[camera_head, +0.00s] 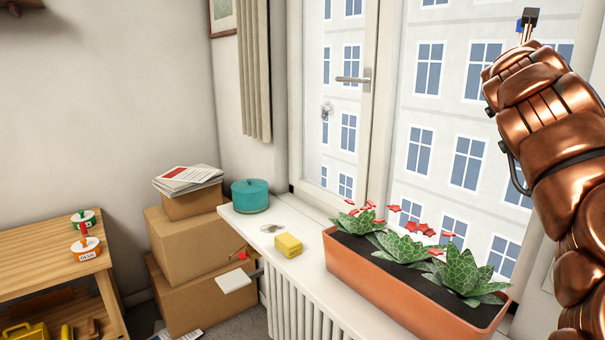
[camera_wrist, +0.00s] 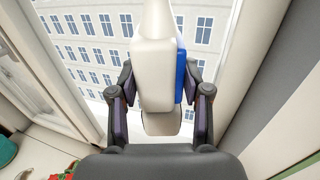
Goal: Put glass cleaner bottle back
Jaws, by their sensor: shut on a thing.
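The glass cleaner bottle (camera_wrist: 155,72) is a white bottle with a blue strip on its right side in the wrist view. My gripper (camera_wrist: 159,92) is shut on it, with one dark finger on each side. The bottle is held up in front of the window, and its narrow top runs out of the upper edge of the picture. Its base does not visibly rest on anything. In the head view my copper arm rises along the right edge, and neither the bottle nor the gripper can be clearly made out there.
Stacked cardboard boxes (camera_head: 186,245) and a wooden table (camera_head: 45,262) stand left. The window (camera_head: 345,110) is behind.

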